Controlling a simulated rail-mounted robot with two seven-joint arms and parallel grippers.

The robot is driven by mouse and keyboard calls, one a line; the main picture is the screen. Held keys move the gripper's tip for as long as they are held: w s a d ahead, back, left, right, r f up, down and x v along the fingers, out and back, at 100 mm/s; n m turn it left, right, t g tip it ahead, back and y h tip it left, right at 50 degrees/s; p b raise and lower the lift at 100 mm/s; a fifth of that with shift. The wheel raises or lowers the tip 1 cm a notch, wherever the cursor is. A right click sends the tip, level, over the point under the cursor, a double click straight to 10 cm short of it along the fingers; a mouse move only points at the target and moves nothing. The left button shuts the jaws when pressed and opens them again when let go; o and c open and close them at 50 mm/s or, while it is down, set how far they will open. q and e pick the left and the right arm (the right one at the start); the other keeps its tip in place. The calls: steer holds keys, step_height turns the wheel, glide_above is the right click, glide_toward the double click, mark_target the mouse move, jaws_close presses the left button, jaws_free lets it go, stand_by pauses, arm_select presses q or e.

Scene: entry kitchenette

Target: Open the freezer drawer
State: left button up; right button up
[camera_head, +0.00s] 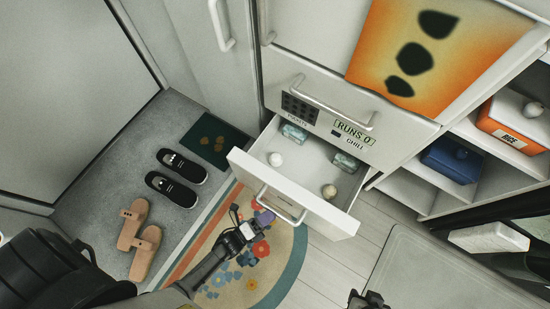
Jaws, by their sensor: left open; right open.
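A white drawer (240,160) stands pulled out from the white cabinet, below a panel with a long handle (335,123). Small packets (294,133) and round whitish items (275,159) lie inside it. The drawer's own handle (266,199) is on its front. My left gripper (244,219) is open just in front of this handle, over the rug; I cannot tell whether it touches it. My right gripper (370,299) is open at the bottom edge, partly cut off, away from the drawer.
Black shoes (175,189) and tan slippers (132,225) lie on the grey floor mat at left. A patterned rug (272,283) lies under the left gripper. Shelves at right hold an orange box (513,120) and a blue box (450,161). A grey surface (425,275) is at lower right.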

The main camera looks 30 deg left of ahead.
arm_select(q)
steer(key=p+v, duration=0.1)
steer(key=v, duration=0.9)
steer(key=shift+s+a, duration=0.25)
steer(key=shift+s, duration=0.1)
